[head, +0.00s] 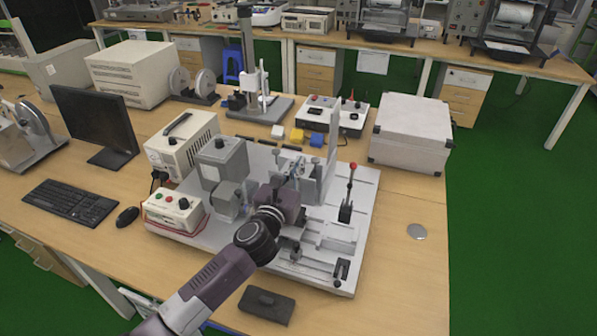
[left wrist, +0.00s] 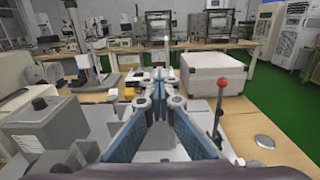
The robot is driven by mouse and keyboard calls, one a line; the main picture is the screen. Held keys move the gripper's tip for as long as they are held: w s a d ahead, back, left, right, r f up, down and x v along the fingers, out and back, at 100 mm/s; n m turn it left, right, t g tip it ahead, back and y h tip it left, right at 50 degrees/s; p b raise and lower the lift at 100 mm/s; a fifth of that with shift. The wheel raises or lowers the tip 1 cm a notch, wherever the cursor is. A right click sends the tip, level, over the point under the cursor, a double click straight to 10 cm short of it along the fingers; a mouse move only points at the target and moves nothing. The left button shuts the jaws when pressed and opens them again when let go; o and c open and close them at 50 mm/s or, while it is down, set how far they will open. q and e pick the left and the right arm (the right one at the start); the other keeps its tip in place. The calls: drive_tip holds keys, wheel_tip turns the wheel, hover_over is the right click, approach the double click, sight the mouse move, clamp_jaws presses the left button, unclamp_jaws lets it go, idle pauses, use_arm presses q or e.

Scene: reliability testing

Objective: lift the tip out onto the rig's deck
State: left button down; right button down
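The rig (head: 357,190) is a pale grey machine on a flat deck in the middle of the wooden table, with a grey motor-like block, clamps, a rail and a clear upright panel. My left gripper (head: 297,166) reaches over the deck, in front of the clear panel. In the left wrist view its blue fingers (left wrist: 158,74) run together at their ends and look shut. I cannot make out a separate tip; anything small between the fingertips is hidden. My right gripper is in neither view.
A red-knobbed lever (head: 347,192) stands up on the deck, right of my gripper. A white case (head: 412,132) sits behind right. Yellow and blue blocks (head: 297,135) lie behind the rig. A dark block (head: 266,305) lies in front. The table's right front is mostly clear.

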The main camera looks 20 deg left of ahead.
use_arm(q)
drive_tip(key=c, duration=2.7)
unclamp_jaws()
drive_tip(key=shift+r, duration=0.15)
drive_tip(key=o, duration=2.1)
drive_tip(key=shift+o, duration=0.2)
